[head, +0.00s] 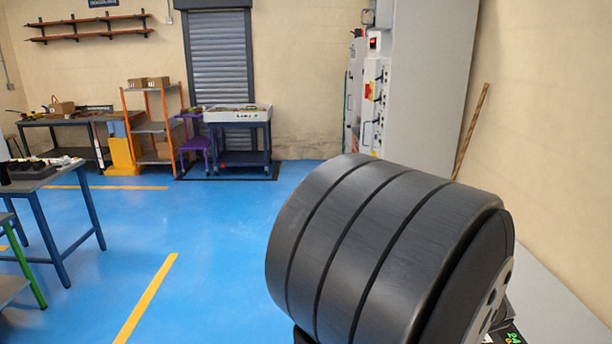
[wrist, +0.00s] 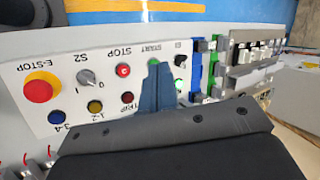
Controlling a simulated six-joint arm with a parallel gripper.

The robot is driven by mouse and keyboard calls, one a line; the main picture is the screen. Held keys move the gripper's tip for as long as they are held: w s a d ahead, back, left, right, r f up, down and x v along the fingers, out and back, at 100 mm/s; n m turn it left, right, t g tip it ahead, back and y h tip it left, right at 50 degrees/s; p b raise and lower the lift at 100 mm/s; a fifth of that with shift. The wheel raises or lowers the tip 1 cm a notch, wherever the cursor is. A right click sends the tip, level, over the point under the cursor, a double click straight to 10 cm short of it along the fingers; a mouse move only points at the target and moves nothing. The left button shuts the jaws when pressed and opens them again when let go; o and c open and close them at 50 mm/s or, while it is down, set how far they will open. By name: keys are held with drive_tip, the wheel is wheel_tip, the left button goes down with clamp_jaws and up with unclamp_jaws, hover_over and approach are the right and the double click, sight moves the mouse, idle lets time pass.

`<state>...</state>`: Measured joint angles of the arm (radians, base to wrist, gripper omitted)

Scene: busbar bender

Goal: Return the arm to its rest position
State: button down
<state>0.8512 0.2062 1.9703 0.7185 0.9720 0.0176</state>
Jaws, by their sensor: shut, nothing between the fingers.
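My gripper (wrist: 158,70) shows in the wrist view as dark blue-grey fingers closed together, with nothing between them. The fingertips appear in front of the white control panel (wrist: 60,70), just below the START label. I cannot tell whether they touch it. The panel carries a red E-STOP button (wrist: 39,87) on a yellow ring, an S2 knob (wrist: 86,78), a red STOP button (wrist: 123,70) and small coloured lamps. A large dark ribbed part of my arm fills the lower right of the head view. My gripper is not visible there.
Terminal blocks (wrist: 208,65) and a grey device (wrist: 255,58) sit right of the panel. In the head view, a tall grey cabinet (head: 425,80) stands by the wall, with a wheeled cart (head: 240,140) behind and a workbench (head: 45,178) at left. The blue floor (head: 200,240) between is clear.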

wheel_tip(320, 180, up, 6)
drive_tip(key=d+n+g+h, duration=0.25)
drive_tip(key=n+g, duration=0.35)
drive_tip(key=n, duration=0.9)
drive_tip(key=shift+h, duration=0.45)
wheel_tip(320, 180, down, 11)
drive_tip(key=shift+a+r, duration=0.1)
drive_tip(key=shift+r, duration=0.1)
wheel_tip(320, 180, up, 10)
drive_tip(key=c, duration=2.2)
unclamp_jaws()
